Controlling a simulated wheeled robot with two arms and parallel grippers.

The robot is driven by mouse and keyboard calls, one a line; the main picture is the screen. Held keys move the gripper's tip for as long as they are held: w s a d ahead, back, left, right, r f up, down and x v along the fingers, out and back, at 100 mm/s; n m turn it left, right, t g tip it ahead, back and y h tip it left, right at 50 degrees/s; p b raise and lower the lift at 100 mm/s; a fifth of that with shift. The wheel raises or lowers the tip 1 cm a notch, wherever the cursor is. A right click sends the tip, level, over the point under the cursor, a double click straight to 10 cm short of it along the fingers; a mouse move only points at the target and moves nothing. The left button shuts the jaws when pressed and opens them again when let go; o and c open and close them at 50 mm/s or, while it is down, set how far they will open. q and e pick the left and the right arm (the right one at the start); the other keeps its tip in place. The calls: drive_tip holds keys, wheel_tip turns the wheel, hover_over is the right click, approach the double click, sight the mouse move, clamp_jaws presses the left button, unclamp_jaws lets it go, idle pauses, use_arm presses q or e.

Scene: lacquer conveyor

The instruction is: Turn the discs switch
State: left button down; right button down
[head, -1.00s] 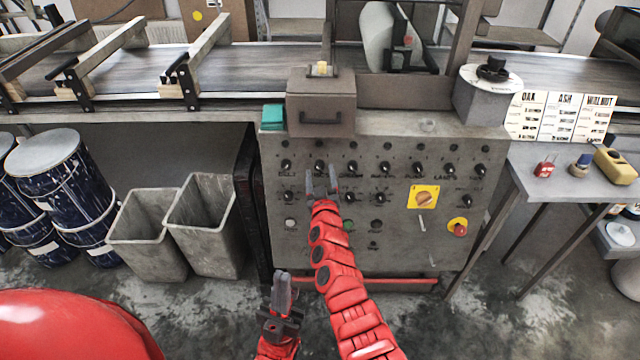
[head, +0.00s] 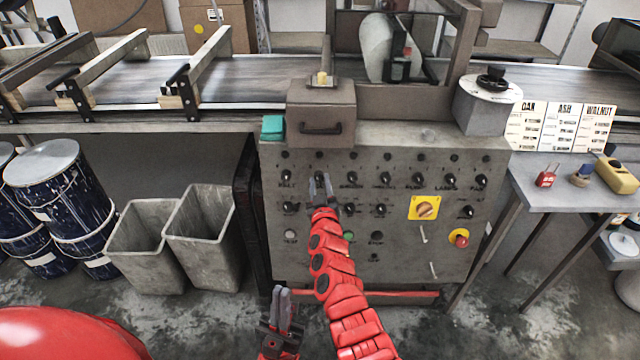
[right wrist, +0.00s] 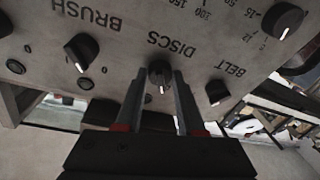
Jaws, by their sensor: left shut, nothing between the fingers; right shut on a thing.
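The grey control panel (head: 400,245) fills the middle of the head view, with rows of small black knobs. In the right wrist view the black discs switch (right wrist: 160,74) sits beside the label DISCS, which appears upside down. My right gripper (head: 319,183) is up against the panel's upper knob row. In the right wrist view its fingers (right wrist: 160,82) are on either side of the discs switch, shut on it. The switch is partly hidden by the fingers in the head view. My left gripper (head: 281,296) is shut and empty, low in front of the panel's bottom left.
The belt switch (right wrist: 217,91) and brush switch (right wrist: 81,52) flank the discs switch closely. A yellow-plated rotary switch (head: 424,207) and a red button (head: 461,239) are further right. Grey bins (head: 208,240) stand left of the panel; a side table (head: 560,185) stands right.

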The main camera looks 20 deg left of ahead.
drive_tip(key=shift+m, duration=0.3)
drive_tip(key=m, duration=0.3)
drive_tip(key=shift+r+t+h+p, duration=0.15)
drive_tip(key=shift+t+h+p, duration=0.15)
drive_tip(key=shift+h, duration=0.1)
drive_tip(key=m, duration=0.3)
drive_tip(key=shift+a+h, duration=0.15)
drive_tip(key=shift+h, duration=0.25)
drive_tip(key=m, duration=0.3)
drive_tip(key=m+h+b, duration=0.1)
drive_tip(key=m, duration=0.1)
drive_tip(key=shift+s+a+f+m+t+h+b, duration=0.1)
drive_tip(key=shift+a+f+m+t+h+b, duration=0.1)
drive_tip(key=shift+m+t+h+b, duration=0.15)
drive_tip(key=shift+r+m, duration=0.15)
drive_tip(key=shift+m, duration=0.8)
drive_tip(key=shift+h, duration=0.25)
drive_tip(key=c, duration=0.5)
unclamp_jaws()
